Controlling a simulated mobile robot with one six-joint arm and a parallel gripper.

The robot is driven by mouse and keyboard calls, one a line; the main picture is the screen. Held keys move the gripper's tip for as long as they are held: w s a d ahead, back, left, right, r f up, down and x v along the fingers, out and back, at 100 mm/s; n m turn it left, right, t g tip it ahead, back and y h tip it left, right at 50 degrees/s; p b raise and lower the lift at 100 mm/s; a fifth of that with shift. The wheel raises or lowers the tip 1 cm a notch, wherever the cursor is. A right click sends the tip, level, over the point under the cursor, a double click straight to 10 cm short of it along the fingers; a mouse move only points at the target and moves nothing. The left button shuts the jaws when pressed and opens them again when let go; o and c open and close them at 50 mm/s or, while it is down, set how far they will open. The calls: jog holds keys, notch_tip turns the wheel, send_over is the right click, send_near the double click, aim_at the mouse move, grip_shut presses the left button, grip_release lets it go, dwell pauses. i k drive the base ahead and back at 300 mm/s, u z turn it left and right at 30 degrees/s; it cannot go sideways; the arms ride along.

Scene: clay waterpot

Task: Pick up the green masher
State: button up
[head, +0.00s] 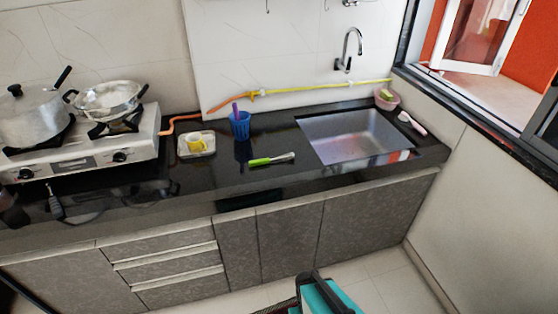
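The green masher (270,159) lies flat near the front of the black countertop, left of the sink. Its bright green handle points left and its pale end points right. It lies just in front of a blue cup and nothing covers it. The shape of its pale end is too small to make out. My gripper's fingertips do not show in the head view. A teal and black piece stands at the bottom edge, well below and in front of the counter; I cannot tell what it is.
A blue cup (240,124) with a purple utensil and a tray (208,149) with a yellow cup stand behind the masher. A steel sink (352,137) lies right, a stove (140,148) with pots left. Grey cabinets (285,235) front the counter. Counter beside the masher is clear.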

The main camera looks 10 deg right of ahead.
aim_at(266, 160)
jog(key=i, duration=0.95)
jog(key=z, duration=0.05)
